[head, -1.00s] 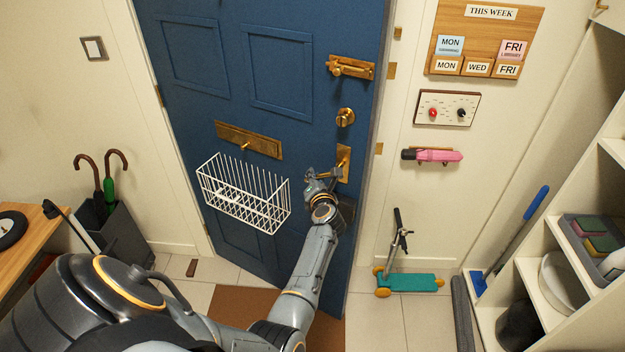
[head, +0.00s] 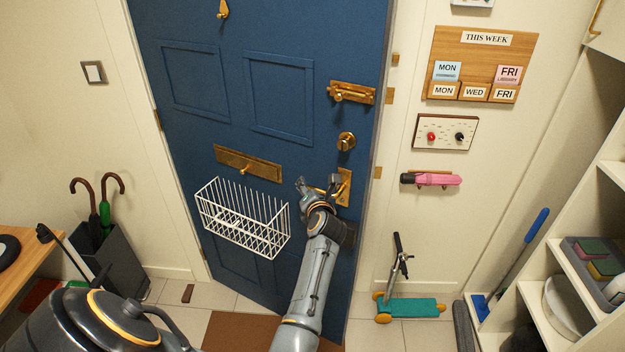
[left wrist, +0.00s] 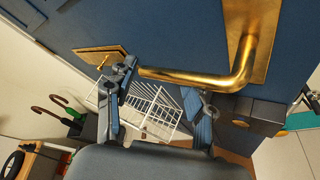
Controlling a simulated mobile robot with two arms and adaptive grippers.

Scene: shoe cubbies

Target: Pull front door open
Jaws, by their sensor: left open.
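The blue front door (head: 230,50) stands in the upper middle of the head view, and its right edge appears slightly out from the frame. Its brass lever handle (head: 343,187) is at the right side below a round brass lock (head: 346,141). My left gripper (head: 318,185) is open at the lever, its fingers spread. In the left wrist view the lever (left wrist: 190,77) lies across, just beyond the open fingers of the gripper (left wrist: 160,95); whether they touch it I cannot tell. My right gripper is out of view.
A white wire basket (head: 243,220) hangs on the door left of my gripper. A teal scooter (head: 410,308) stands on the floor at right, near a shelf unit (head: 535,300). An umbrella stand (head: 115,255) is at left. A brown mat (head: 235,330) lies below the door.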

